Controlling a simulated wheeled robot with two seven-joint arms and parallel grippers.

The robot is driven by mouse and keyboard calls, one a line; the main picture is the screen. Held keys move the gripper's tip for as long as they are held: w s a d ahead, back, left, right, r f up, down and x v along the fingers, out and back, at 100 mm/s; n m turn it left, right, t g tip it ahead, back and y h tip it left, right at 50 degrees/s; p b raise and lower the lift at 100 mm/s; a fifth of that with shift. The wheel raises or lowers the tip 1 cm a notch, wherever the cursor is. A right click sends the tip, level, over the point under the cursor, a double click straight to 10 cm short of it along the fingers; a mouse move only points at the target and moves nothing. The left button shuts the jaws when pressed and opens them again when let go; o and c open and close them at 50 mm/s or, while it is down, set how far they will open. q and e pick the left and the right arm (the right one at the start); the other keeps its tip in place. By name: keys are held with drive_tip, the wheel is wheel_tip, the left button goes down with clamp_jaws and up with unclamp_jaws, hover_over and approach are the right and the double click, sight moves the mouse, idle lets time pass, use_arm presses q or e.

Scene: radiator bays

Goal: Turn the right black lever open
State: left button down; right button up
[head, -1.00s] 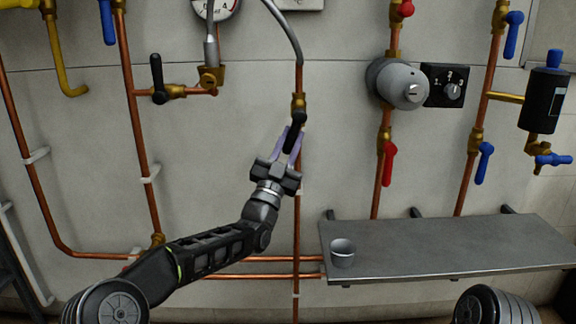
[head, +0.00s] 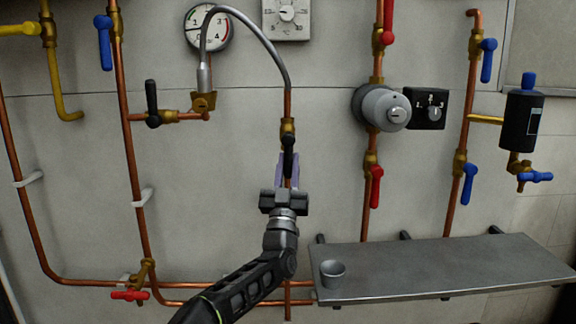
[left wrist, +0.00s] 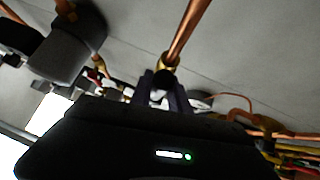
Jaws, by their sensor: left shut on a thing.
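The right black lever (head: 289,160) hangs straight down from a brass valve (head: 287,128) on the middle copper pipe, below the curved grey hose. My left gripper (head: 288,170) comes from below, shut on this lever with one finger on each side. In the left wrist view the two dark fingers (left wrist: 161,92) reach up to the black lever, just under the brass valve (left wrist: 166,60); the fingers hide part of it. The left black lever (head: 152,97) points up on the pipe below the gauge. My right gripper is out of view.
A grey shelf (head: 430,272) with a small grey cup (head: 332,273) juts out at lower right. Red levers (head: 376,186) and blue levers (head: 469,183) stand on pipes to the right. A pressure gauge (head: 208,28) is above left.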

sight(288, 171)
use_arm(q)
drive_tip(key=c, duration=1.3)
unclamp_jaws()
drive_tip(key=shift+o, duration=0.2)
drive_tip(key=shift+p+v, duration=0.35)
drive_tip(key=shift+v, duration=3.55)
